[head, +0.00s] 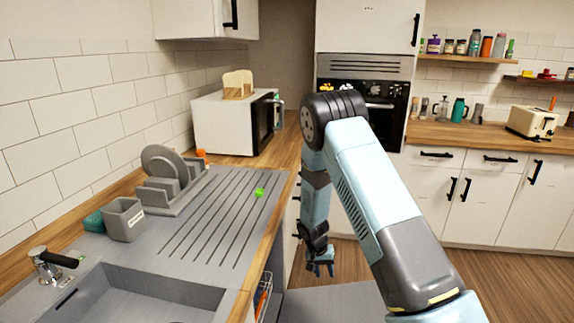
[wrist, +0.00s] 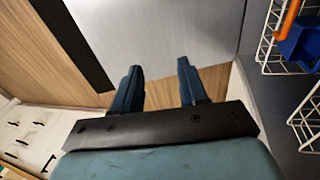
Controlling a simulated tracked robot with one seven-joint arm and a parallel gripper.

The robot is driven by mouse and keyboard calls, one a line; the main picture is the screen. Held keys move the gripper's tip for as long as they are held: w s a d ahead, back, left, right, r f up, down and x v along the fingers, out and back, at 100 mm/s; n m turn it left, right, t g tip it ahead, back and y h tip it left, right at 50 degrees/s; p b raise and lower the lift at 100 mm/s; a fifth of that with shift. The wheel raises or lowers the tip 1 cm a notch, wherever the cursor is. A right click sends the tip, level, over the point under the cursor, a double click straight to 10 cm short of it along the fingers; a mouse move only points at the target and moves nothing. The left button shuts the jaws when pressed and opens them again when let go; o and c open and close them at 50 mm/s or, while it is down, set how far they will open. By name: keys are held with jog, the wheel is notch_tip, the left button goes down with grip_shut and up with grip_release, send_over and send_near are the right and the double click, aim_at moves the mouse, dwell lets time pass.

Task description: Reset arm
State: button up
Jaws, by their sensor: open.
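My gripper (head: 321,268) hangs low at the end of my arm in the head view, fingers pointing down, in the gap to the right of the sink counter. In the wrist view my gripper (wrist: 158,82) shows two blue fingers spread apart with nothing between them. Wood floor and a grey panel show beyond the fingertips. The gripper touches nothing that I can see.
The sink counter (head: 262,250) edge lies left of my arm. An open dishwasher with a white wire rack (wrist: 268,55) is at right in the wrist view, holding blue and orange items. White cabinets (head: 480,210) stand at the back right, with open floor before them.

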jog(key=s+d+r+t+y, duration=0.1)
jog(key=s+d+r, duration=0.15)
jog(key=r, duration=0.95)
jog(key=s+d+r+t, duration=0.1)
jog(key=s+d+r, duration=0.15)
jog(key=r, duration=0.85)
jog(key=s+d+r+y, duration=0.1)
jog(key=s+r, duration=0.2)
jog(key=r, duration=0.9)
jog(key=s+d+r+t, duration=0.1)
jog(key=s+r, duration=0.4)
jog(key=s, duration=0.4)
jog(key=s+d+r+n+t, duration=0.1)
jog(key=s+r, duration=0.4)
jog(key=s, duration=0.4)
jog(key=s+d+r+n+t, duration=0.1)
jog(key=s+d+r, duration=0.1)
jog(key=s+r, duration=0.3)
jog(key=shift+s+r+y, duration=0.25)
jog(key=shift+s+y, duration=0.15)
jog(key=shift+s, duration=1.55)
jog(key=shift+o, duration=0.2)
